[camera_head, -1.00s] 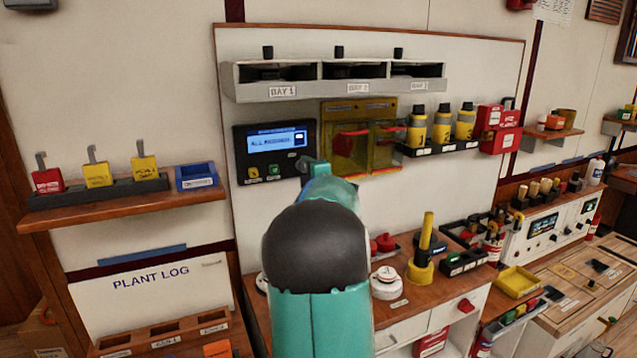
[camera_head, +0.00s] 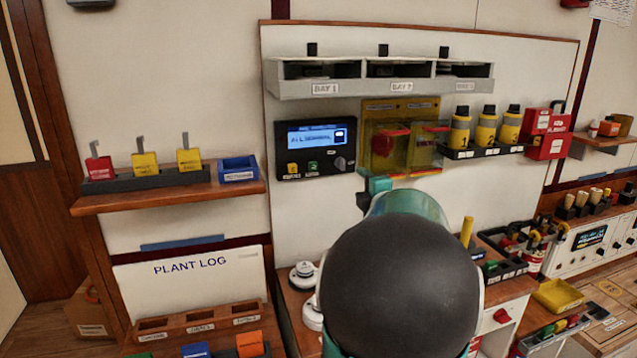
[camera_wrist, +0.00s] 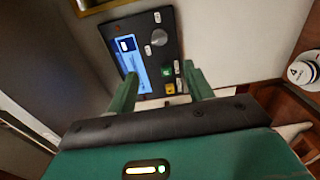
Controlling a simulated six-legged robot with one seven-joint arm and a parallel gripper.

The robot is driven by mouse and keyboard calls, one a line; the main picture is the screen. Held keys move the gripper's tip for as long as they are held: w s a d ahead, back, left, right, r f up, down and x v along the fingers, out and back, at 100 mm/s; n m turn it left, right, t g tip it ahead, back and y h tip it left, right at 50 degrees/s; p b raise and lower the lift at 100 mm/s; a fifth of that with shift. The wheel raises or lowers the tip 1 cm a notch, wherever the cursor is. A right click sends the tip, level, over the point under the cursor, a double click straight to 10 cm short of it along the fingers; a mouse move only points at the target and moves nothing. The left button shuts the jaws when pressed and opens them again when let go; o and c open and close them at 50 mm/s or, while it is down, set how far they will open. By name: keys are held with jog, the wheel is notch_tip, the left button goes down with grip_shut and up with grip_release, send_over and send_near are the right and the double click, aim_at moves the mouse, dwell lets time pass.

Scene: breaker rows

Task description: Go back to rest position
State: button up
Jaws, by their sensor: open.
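My gripper (camera_wrist: 158,94) shows in the wrist view with its two green fingers apart and nothing between them. Beyond the fingers is the black control panel (camera_wrist: 150,50) with its lit blue screen, knob and buttons; the fingers look apart from it, though the exact gap is hard to tell. In the head view the same panel (camera_head: 316,149) hangs on the white board, left of the yellow transparent covers (camera_head: 392,138). My arm, teal with a black rounded joint, fills the lower middle of the head view and hides most of the gripper and part of the bench.
A grey three-bay rack (camera_head: 380,85) is above the panel. A wooden shelf (camera_head: 170,195) with coloured tags juts out at left. The bench (camera_head: 290,300) below holds white round devices (camera_head: 303,275). Yellow bottles (camera_head: 485,130) and a red box (camera_head: 546,132) are at right.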

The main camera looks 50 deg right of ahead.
jog(key=w+a+f+m+g+y, duration=0.15)
jog(key=a+m, duration=0.35)
jog(key=a, duration=0.8)
jog(key=w+a+f+m+g+y, duration=0.1)
jog(key=w+a+m+g, duration=0.3)
jog(key=a, duration=0.9)
jog(key=s+a+f+m+g+y, duration=0.1)
jog(key=s+a+f+g+y, duration=0.1)
jog(key=s+a, duration=0.6)
jog(key=s+a+f+m+g+y, duration=0.2)
jog(key=s+a+f+y, duration=0.2)
jog(key=a, duration=1.2)
jog(key=s+f, duration=0.3)
jog(key=s, duration=0.1)
jog(key=shift+a+y, duration=0.35)
jog(key=shift+s, duration=0.1)
